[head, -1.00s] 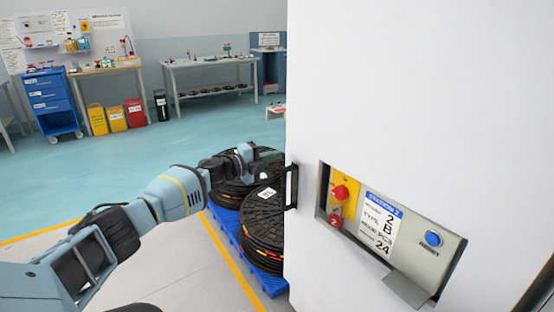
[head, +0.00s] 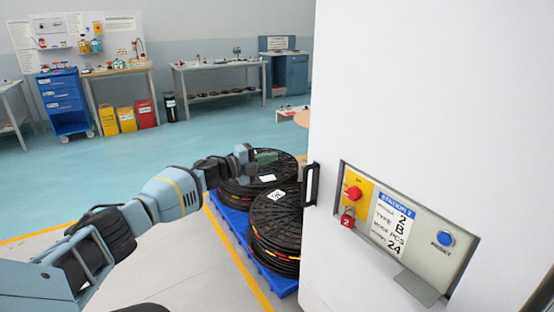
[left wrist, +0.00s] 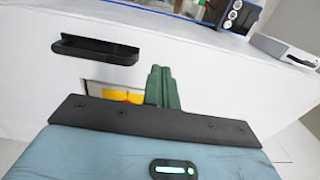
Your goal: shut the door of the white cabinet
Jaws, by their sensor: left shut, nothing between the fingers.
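The white cabinet (head: 430,90) fills the right of the head view. Its door has a black bar handle (head: 312,184) near the left edge; the handle also shows in the left wrist view (left wrist: 95,49). I cannot tell how far the door stands open. My left gripper (head: 266,157) is shut and empty, left of the handle and apart from it in the head view. In the left wrist view its green fingers (left wrist: 162,88) point toward the white face, right of the handle. I cannot tell whether they touch it. My right gripper is not in view.
A control panel (head: 450,262) with a red switch, a red padlock and a blue button sits in the cabinet's cutout. Black cable reels (head: 275,220) stand on a blue pallet (head: 233,218) left of the cabinet.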

